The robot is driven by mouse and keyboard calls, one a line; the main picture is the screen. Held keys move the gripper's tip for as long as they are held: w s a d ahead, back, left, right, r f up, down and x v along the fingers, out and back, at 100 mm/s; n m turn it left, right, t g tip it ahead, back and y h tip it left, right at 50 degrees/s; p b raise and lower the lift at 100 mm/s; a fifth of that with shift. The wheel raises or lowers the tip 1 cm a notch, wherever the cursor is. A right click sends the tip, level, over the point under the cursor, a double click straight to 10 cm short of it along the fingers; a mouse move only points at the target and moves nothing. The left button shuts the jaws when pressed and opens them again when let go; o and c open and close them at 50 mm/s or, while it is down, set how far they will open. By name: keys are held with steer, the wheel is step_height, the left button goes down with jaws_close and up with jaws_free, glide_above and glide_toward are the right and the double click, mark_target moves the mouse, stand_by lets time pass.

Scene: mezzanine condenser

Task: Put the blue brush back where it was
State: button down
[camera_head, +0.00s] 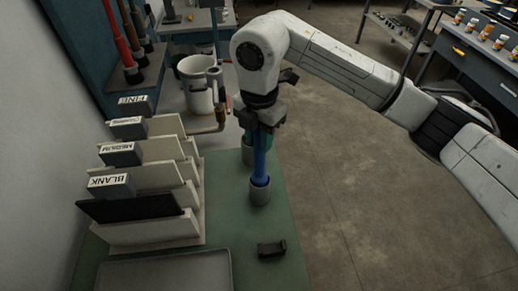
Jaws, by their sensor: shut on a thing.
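The blue brush (261,165) stands upright, its lower end inside a grey cup (260,193) on the green mat (279,225). My gripper (263,127) points straight down above the cup and is shut on the upper part of the brush. The brush's lower tip is hidden inside the cup. I cannot tell whether the tip touches the cup's bottom. A second grey cup (247,152) stands just behind, partly hidden by the brush and gripper.
Upright holders labelled BLANK (111,186), MEDIUM (121,154) and FINE (134,105) stand left. A grey tray (165,272) and a small black block (271,249) lie in front. A white bucket (200,97) stands behind. Open floor (370,200) lies to the right.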

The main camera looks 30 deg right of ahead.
mark_target(260, 154)
steer(key=shift+f+p, duration=0.45)
steer(key=shift+f, duration=2.35)
steer(key=c, duration=0.8)
jaws_free()
steer(key=shift+c, duration=0.2)
step_height(260, 154, up, 12)
steer(key=b, duration=0.3)
